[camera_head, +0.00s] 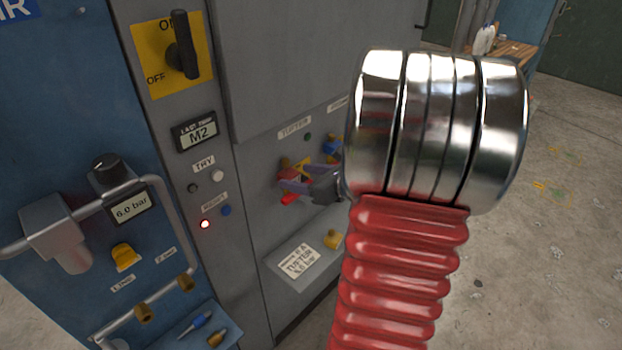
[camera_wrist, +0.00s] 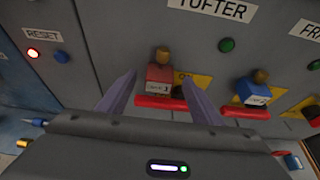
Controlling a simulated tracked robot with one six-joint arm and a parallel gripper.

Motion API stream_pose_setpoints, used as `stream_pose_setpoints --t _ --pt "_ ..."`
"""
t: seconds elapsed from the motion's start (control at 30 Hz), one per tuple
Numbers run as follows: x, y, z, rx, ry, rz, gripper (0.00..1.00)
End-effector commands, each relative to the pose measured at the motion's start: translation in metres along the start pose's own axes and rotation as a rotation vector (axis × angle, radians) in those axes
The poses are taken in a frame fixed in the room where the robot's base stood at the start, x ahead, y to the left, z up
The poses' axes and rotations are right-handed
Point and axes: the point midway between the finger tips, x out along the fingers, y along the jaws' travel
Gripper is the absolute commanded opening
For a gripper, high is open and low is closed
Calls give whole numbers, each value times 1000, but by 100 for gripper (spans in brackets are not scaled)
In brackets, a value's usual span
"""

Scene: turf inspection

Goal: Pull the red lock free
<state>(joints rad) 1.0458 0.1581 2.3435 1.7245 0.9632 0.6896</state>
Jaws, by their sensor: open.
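The red lock (camera_wrist: 158,80), with a white label on its face, hangs on the grey panel below the TUFTER sign, under a brass knob. A red bar (camera_wrist: 160,101) crosses its lower end. My gripper (camera_wrist: 159,83) is open, with one finger on each side of the red lock in the wrist view. I cannot tell whether the fingers touch it. In the head view, my gripper (camera_head: 285,179) reaches the panel from the right, and the red lock (camera_head: 285,166) is partly hidden behind the fingers.
A blue lock (camera_wrist: 252,91) with its own red bar hangs just right, near my right finger. Left are a red RESET light (camera_wrist: 33,53) and a blue button (camera_wrist: 62,57). A shelf with a brass padlock (camera_head: 333,240) lies below. Pipework (camera_head: 80,215) juts out at left.

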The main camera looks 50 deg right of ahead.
Motion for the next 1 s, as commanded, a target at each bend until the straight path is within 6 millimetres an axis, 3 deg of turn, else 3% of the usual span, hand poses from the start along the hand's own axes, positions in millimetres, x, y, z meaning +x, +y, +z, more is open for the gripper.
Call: stream_pose_setpoints --t 0.23,0.63,1.0 --pt "28 1 0 -1 0 2 59" --pt "33 1 0 -1 0 1 59" --pt "33 1 0 -1 0 2 33"
